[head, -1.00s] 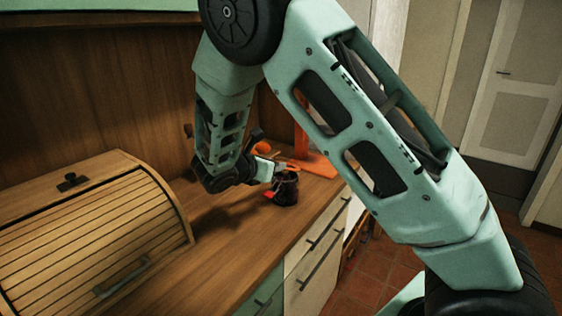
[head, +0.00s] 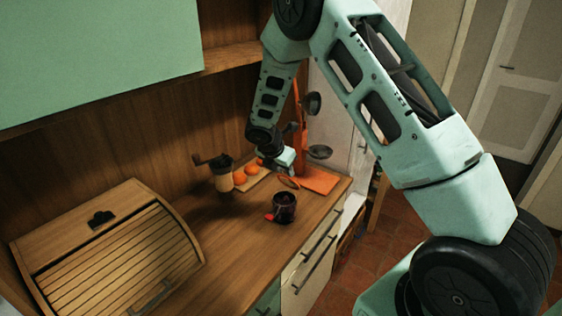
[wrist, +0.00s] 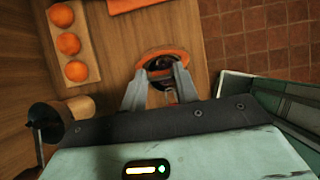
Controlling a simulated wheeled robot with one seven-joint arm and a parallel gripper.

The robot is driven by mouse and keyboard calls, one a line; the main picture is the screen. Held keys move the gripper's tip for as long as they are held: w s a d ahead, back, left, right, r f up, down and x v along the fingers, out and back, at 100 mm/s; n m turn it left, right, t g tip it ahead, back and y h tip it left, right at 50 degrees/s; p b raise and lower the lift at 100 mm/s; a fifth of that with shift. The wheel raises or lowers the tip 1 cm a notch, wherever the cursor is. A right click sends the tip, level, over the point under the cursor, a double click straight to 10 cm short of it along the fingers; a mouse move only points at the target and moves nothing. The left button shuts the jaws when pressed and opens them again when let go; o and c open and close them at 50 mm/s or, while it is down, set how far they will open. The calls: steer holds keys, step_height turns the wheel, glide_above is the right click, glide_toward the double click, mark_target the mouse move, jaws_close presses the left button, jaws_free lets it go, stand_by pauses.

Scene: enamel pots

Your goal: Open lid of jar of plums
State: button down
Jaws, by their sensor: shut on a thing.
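The jar of plums (head: 285,207) stands upright on the wooden counter, dark inside, with a small red piece (head: 269,217) beside its base. My gripper (head: 285,172) is above and behind the jar, apart from it. It is shut on the lid, which shows as an orange ring (head: 289,183) below the fingers. In the wrist view the fingers of my gripper (wrist: 160,84) close on the lid, whose orange rim (wrist: 163,53) shows beyond the fingertips. Dark shapes show inside the ring; I cannot tell whether they are the jar behind it.
A coffee grinder (head: 222,178) and oranges (head: 239,177) on a wooden board stand by the back wall. An orange stand (head: 319,181) with grey pans is at the counter's right end. A roll-top bread box (head: 110,260) fills the left. Bare counter (head: 232,235) lies between the box and jar.

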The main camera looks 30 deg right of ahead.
steer(key=shift+w+d+r+p, duration=0.35)
steer(key=shift+d+r+p, duration=0.2)
steer(key=shift+d, duration=0.25)
steer(key=shift+w+d+f, duration=0.15)
steer(key=shift+d, duration=0.25)
steer(key=c, duration=1)
jaws_free()
steer(key=shift+c, duration=0.2)
steer(key=b+v, duration=0.4)
steer(key=v, duration=1.3)
steer(key=shift+a, duration=0.25)
